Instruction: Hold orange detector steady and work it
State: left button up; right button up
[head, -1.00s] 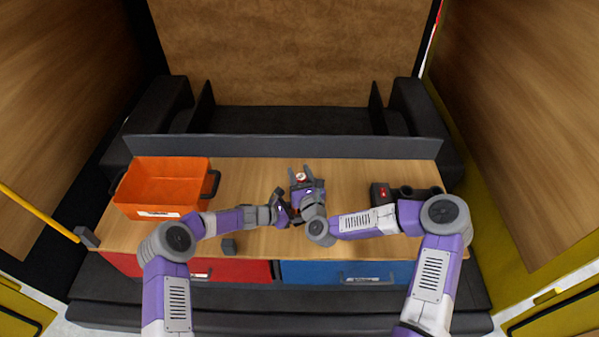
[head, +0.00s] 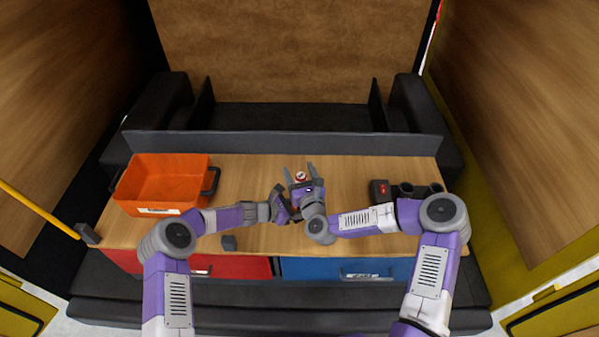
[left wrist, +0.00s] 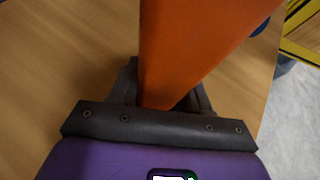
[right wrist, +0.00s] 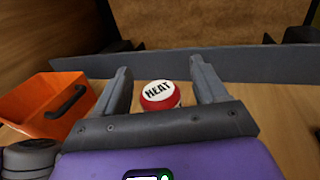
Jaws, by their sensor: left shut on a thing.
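The orange detector shows in the left wrist view as a long orange body (left wrist: 195,45), with my left gripper (left wrist: 165,92) shut on its near end. In the head view my left gripper (head: 288,203) is near the table's middle and the detector's body is hidden there by the grippers. A round red button with a white top marked HEAT (right wrist: 159,94) shows in the right wrist view and the head view (head: 301,176). My right gripper (head: 299,171) is open, its fingers apart on either side of the button in the picture. Whether they touch it I cannot tell.
An orange bin (head: 136,188) with dark handles stands at the table's left. A dark box with a red mark (head: 380,191) and a dark holder with round openings (head: 420,189) are at the right. A grey ledge (head: 300,145) runs behind.

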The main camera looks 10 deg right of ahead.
jog(key=s+d, duration=0.1)
jog(key=s, duration=1.1)
jog(key=shift+d, duration=0.15)
pick_arm(q)
jog(key=o, duration=0.9)
jog(key=v, duration=1.2)
jog(key=shift+s+f, duration=0.1)
jog(key=shift+f, duration=0.05)
